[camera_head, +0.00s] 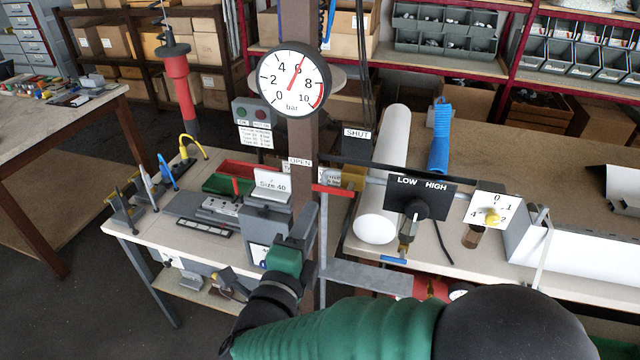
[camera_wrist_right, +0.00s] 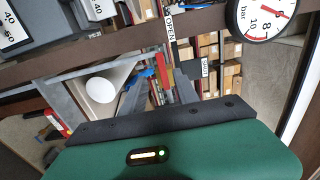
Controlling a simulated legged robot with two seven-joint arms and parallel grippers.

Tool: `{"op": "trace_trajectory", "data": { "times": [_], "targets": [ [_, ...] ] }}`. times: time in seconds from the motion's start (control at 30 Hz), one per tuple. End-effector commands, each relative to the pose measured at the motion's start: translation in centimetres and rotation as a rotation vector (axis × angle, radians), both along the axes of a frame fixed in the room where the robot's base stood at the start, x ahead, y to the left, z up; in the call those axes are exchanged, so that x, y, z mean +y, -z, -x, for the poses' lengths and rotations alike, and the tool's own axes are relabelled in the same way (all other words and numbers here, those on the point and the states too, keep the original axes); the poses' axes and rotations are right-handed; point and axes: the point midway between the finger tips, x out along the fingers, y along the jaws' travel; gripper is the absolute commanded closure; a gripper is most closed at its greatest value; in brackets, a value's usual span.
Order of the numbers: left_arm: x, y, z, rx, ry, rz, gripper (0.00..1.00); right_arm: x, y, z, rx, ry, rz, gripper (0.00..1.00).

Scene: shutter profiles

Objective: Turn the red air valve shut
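The red air valve's lever (camera_head: 333,190) lies roughly level beside the brown post, below the OPEN sign (camera_head: 300,161). Its brass body (camera_head: 353,178) is to the right, below the SHUT sign (camera_head: 357,133). My right gripper (camera_head: 308,215) is near the post, below and left of the lever. In the right wrist view its two grey fingers (camera_wrist_right: 159,92) stand apart, with a red strip, seemingly the lever, beyond them. I cannot see contact. The gauge (camera_head: 291,80) needle points near 6 bar. My left gripper is not in view.
A white roll (camera_head: 382,175) lies behind. A grey bracket (camera_head: 370,276) is beside my gripper, and a Size 40 block (camera_head: 271,186) left.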

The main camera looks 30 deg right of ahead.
Motion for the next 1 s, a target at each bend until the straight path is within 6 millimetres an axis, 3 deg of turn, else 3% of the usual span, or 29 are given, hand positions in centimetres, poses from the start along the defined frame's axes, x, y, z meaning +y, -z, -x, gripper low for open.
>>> {"op": "trace_trajectory", "data": {
  "times": [0.2, 0.4, 0.77, 1.0],
  "targets": [
    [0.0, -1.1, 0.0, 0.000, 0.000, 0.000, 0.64, -3.6, -0.2, -4.0, 0.004, 0.003, 0.010, 0.64],
    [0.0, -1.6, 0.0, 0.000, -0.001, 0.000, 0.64, -6.4, -0.2, -6.6, 0.004, -0.001, 0.010, 0.64],
    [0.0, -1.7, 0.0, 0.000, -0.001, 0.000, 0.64, -7.4, 0.0, -7.3, 0.002, -0.003, 0.007, 0.64],
    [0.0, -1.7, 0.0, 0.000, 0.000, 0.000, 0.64, -7.3, 0.0, -7.3, 0.003, -0.003, 0.008, 0.92]
  ]
}}
